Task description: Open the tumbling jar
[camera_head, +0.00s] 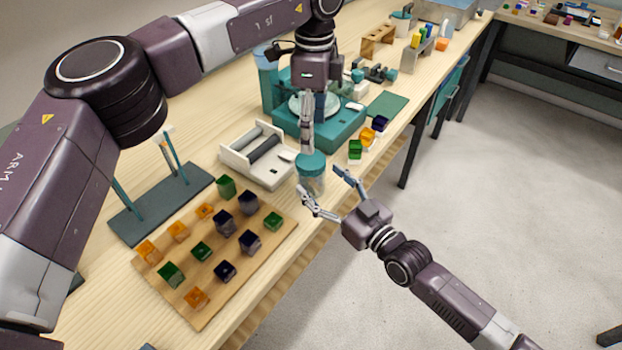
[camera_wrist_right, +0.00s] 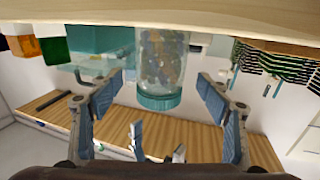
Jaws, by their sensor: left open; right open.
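The tumbling jar (camera_head: 312,174) stands upright near the table's front edge. Its teal lid (camera_head: 311,159) is on its clear body. In the right wrist view, which is upside down, the jar (camera_wrist_right: 162,55) holds many coloured pieces and its lid (camera_wrist_right: 158,102) points down the picture. My right gripper (camera_head: 320,182) is open, coming from the front, with its fingers spread at either side of the jar, apart from it. My left gripper (camera_head: 307,148) points down just above the lid, its fingertips apart in the right wrist view (camera_wrist_right: 158,138). Contact with the lid is not clear.
A white roller tray (camera_head: 234,160) stands left of the jar. A teal machine (camera_head: 345,128) is close behind it. A wooden board (camera_head: 235,282) with several coloured cubes lies at the front left. Small coloured blocks (camera_head: 367,137) sit to the right. The floor in front is free.

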